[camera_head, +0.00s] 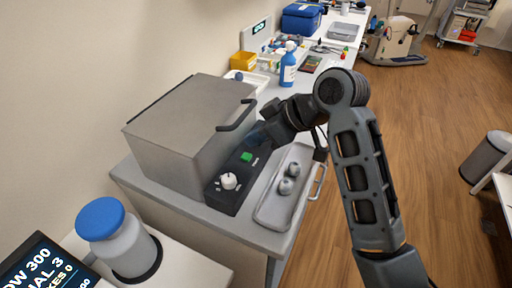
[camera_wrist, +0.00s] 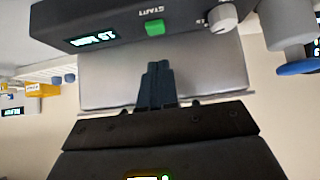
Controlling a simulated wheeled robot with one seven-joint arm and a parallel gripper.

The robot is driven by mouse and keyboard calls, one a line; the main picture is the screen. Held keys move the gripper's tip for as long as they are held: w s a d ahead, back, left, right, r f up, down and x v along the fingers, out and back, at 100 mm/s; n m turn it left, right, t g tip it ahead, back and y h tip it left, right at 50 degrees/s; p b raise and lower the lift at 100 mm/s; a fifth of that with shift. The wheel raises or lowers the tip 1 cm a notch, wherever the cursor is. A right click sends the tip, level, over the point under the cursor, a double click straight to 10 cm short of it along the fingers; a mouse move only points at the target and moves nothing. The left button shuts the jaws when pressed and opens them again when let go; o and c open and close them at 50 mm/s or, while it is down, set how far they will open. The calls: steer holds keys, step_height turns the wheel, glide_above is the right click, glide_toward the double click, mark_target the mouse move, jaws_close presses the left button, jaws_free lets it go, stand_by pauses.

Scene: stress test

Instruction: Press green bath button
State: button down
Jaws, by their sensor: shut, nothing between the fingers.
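The green button (camera_head: 246,157) sits on the black control panel (camera_head: 214,197) along the front of a grey metal bath (camera_head: 185,128). A white knob (camera_head: 229,181) is on the same panel, nearer the camera. In the wrist view the green button (camera_wrist: 154,28) is next to upside-down "START" lettering, between a lit display (camera_wrist: 92,39) and the knob (camera_wrist: 222,18). My gripper (camera_head: 257,139) is shut and empty, just beyond the button in the head view. In the wrist view its closed fingertips (camera_wrist: 158,66) appear apart from the button, nearly in line with it.
A metal tray (camera_head: 269,216) with round pieces lies right of the panel. A handle (camera_head: 237,117) sticks out from the bath near my gripper. A blue-capped jar (camera_head: 119,245) stands at front left. A blue bottle (camera_head: 288,68) and yellow bin (camera_head: 243,61) stand farther back.

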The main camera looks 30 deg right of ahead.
mark_target(245, 155)
steer(key=shift+f, duration=2.1)
